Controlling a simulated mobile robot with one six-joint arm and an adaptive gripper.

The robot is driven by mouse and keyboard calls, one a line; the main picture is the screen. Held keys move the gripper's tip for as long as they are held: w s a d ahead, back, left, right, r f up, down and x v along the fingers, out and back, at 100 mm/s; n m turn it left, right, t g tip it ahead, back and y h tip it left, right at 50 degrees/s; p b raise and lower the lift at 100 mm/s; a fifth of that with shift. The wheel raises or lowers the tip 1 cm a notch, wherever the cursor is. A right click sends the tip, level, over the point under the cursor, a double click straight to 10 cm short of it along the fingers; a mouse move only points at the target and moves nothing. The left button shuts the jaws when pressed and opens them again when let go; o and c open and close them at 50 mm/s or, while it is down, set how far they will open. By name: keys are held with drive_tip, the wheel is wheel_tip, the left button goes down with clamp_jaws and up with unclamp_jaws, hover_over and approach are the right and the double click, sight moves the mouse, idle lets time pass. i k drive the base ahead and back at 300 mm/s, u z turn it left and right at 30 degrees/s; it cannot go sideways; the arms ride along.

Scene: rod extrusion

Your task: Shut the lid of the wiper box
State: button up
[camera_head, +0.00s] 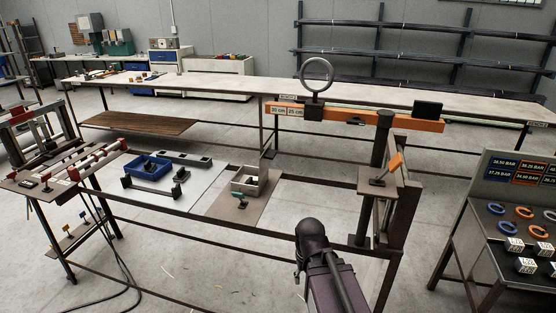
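A small grey open-topped box (262,187) sits on a brown board on the middle bench. It may be the wiper box, but I cannot tell for sure at this size. No lid can be made out clearly. A dark purple part of my arm rises from the bottom of the view, well in front of the bench and apart from the box. My gripper is not in view.
The middle bench holds a blue bin (135,166) and dark brackets on a white plate. A dark stand (484,218) with coloured rings is at right. Bare floor lies between.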

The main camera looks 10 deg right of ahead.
sight(269, 154)
drive_tip(key=z, duration=0.15)
drive_tip(key=i, duration=0.85)
drive_tip(key=u, duration=0.3)
